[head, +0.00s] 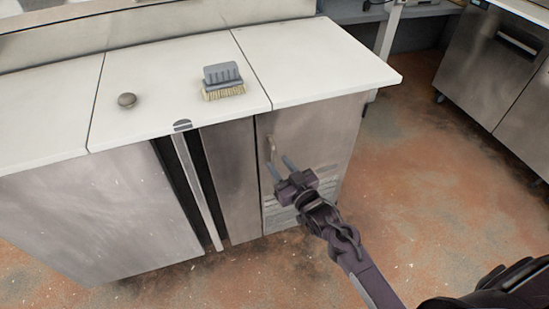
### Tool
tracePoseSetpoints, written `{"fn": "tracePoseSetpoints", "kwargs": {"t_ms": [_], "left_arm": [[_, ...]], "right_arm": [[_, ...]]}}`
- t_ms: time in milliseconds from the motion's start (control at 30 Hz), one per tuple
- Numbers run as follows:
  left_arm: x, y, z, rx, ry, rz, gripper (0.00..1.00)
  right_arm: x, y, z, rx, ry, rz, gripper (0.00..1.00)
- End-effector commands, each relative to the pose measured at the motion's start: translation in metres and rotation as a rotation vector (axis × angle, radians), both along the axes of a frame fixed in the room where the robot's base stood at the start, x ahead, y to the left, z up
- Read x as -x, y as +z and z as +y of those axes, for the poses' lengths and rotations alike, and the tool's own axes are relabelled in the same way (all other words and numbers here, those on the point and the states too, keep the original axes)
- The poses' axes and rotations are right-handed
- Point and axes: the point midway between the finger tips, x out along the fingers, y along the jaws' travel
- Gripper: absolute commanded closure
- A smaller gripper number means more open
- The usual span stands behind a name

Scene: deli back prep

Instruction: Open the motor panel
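The motor panel (315,135) is the grey metal panel at the right end of the prep counter's front, with louvred slots near its bottom. It looks closed. A small upright handle (271,147) sits near its upper left edge. My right gripper (278,161) reaches in from the lower right, in front of the panel. Its two fingers are apart and point at the handle, with the tips close to its lower end. I cannot tell whether they touch it or are on both sides of it. My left gripper is not in view.
Dark gaps flank a narrow vertical strip (198,190) left of the panel. Open floor (440,190) lies to the right, before another steel cabinet (490,60).

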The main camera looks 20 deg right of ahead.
Motion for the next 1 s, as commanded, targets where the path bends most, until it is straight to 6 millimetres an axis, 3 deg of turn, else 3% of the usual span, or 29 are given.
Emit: {"fn": "tracePoseSetpoints", "kwargs": {"t_ms": [233, 567, 833, 1000], "left_arm": [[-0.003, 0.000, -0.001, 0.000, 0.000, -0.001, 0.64], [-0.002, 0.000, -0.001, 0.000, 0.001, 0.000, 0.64], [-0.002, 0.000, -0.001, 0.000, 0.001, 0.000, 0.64], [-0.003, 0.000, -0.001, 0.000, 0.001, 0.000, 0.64]], "right_arm": [[-0.031, 0.000, 0.007, -0.001, 0.000, 0.000, 0.66], [-0.035, -0.001, 0.009, 0.000, 0.000, 0.002, 0.66], [-0.035, -0.001, 0.009, 0.000, 0.000, 0.002, 0.99], [-0.035, -0.001, 0.009, 0.000, 0.000, 0.002, 1.00]]}}
